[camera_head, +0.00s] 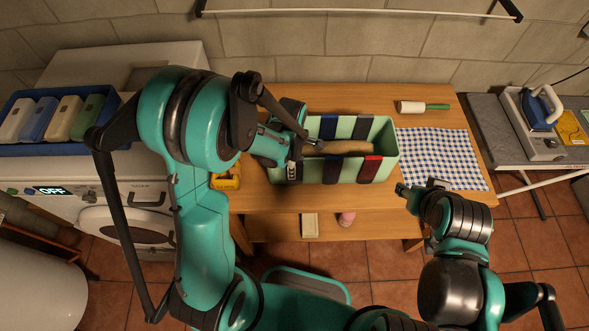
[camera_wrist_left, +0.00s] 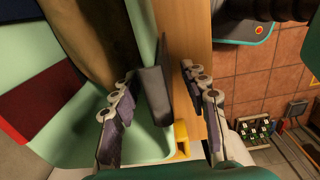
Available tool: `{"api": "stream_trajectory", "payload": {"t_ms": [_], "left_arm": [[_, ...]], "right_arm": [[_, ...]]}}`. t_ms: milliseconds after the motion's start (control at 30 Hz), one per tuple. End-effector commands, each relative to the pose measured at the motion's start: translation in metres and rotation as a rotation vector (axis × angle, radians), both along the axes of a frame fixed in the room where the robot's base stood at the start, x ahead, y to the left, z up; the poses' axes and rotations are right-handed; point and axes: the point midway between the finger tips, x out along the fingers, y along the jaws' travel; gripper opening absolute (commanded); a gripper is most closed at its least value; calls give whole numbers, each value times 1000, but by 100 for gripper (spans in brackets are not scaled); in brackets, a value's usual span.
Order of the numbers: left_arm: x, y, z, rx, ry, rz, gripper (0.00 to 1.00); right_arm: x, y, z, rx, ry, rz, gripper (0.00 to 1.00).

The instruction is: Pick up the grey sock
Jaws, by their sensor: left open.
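A dark grey flat piece, seemingly the grey sock (camera_wrist_left: 154,82), hangs over the rim of the light green crate (camera_head: 391,150) in the left wrist view. My left gripper (camera_head: 303,158) is open at the crate's front left. Its fingers (camera_wrist_left: 162,90) stand on either side of the crate wall and the grey piece, one inside and one outside; I see no grip. In the head view the gripper largely hides this piece. My right gripper (camera_head: 416,188) is apart, right of the crate; its jaw opening is unclear.
Navy and red pieces (camera_head: 371,168) hang on the crate walls, and a long brown object (camera_head: 345,147) lies inside. A checked cloth (camera_head: 443,157) and a roller (camera_head: 422,107) lie on the wooden table (camera_head: 290,98). A yellow object (camera_head: 227,178) is left of the crate.

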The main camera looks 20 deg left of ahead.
Motion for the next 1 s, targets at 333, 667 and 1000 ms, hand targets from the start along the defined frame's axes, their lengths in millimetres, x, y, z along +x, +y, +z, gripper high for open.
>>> {"api": "stream_trajectory", "payload": {"t_ms": [333,667,1000], "left_arm": [[0,0,1,0,0,0,0],[0,0,3,0,0,0,0],[0,0,43,0,0,0,0]], "right_arm": [[0,0,0,0,0,0,42],[0,0,1,0,0,0,42],[0,0,10,0,0,0,42]]}}
